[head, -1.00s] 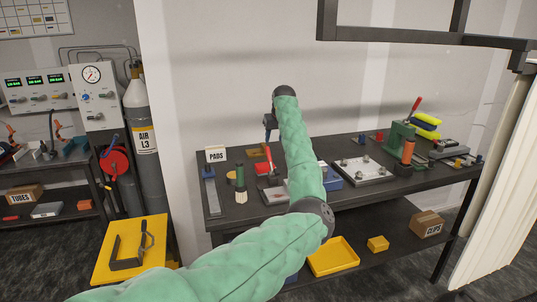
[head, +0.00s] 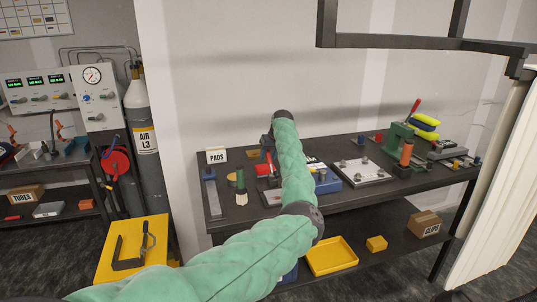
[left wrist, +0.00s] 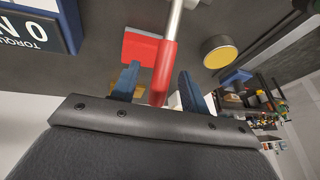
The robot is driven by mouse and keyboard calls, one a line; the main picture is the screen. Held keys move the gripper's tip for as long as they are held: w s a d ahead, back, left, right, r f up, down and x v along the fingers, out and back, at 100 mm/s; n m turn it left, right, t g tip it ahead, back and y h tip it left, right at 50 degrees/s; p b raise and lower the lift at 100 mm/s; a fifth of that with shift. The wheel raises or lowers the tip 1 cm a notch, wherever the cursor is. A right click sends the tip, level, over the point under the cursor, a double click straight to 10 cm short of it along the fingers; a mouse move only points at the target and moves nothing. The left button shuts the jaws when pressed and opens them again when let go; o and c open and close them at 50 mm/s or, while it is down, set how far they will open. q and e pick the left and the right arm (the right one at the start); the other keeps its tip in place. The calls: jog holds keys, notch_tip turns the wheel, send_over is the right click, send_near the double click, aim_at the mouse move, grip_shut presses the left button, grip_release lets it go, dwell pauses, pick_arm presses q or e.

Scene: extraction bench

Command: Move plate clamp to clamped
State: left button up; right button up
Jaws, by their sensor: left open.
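The clamp at the front left of the bench has a red handle (head: 271,168) and a pale base (head: 272,197); my left arm hides part of it. In the left wrist view the red handle (left wrist: 164,72) runs into a pale metal rod, with a wider red part beside it. My left gripper (head: 266,152) is just over the handle in the head view. In the left wrist view its two blue fingers (left wrist: 157,84) are open, with the red handle between them. Contact cannot be told. My right gripper is not in view.
A blue box (head: 326,182) stands right of the clamp, near my forearm. A green bottle (head: 241,187) stands to its left. A plate with knobs (head: 362,171) and a green press (head: 400,135) are further right. The bench front (head: 232,212) is clear.

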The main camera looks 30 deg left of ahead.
pick_arm(q)
jog(key=shift+a+f, duration=0.15)
jog(key=shift+f, duration=0.15)
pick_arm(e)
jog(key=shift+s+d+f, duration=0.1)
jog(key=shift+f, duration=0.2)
pick_arm(q)
grip_shut()
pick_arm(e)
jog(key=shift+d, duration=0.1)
